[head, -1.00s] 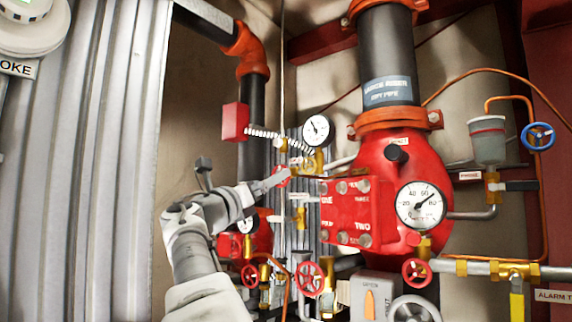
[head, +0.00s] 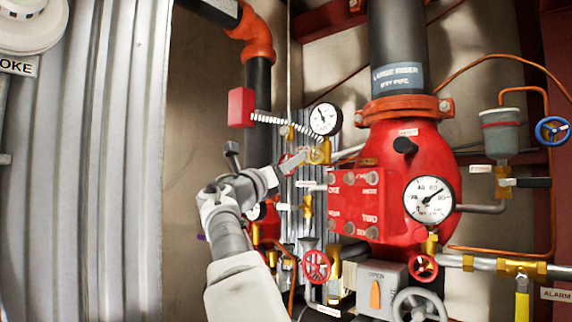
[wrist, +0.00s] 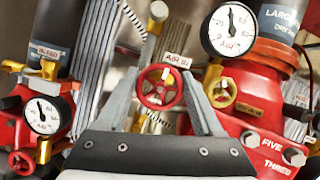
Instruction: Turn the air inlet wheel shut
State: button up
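The air inlet wheel is a small red handwheel (wrist: 160,87) under a white "AIR IN" tag (wrist: 177,60) in the wrist view. My gripper (wrist: 160,74) is open, with one grey finger on each side of the wheel in that view. The fingers look empty, and I cannot tell whether they touch the rim or how far the wheel lies beyond the tips. In the head view my gripper (head: 290,166) reaches to the wheel, which is mostly hidden behind the fingers beside brass fittings.
A gauge (head: 325,119) sits just above right of the gripper, and the red valve body (head: 355,205) stands close on the right. Other red handwheels (head: 316,266) are lower down. Grey corrugated sheeting (head: 90,170) fills the left.

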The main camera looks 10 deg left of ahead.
jog(key=c, duration=0.7)
jog(key=shift+r+m+g+h+p, duration=0.15)
jog(key=shift+m+g+h+p, duration=0.45)
jog(key=shift+m, duration=0.9)
jog(key=shift+m+g+h, duration=0.3)
jog(key=shift+m+h, duration=0.7)
jog(key=shift+m, duration=1)
jog(key=o, duration=1.4)
jog(key=shift+s+f, duration=0.1)
jog(key=shift+f, duration=0.1)
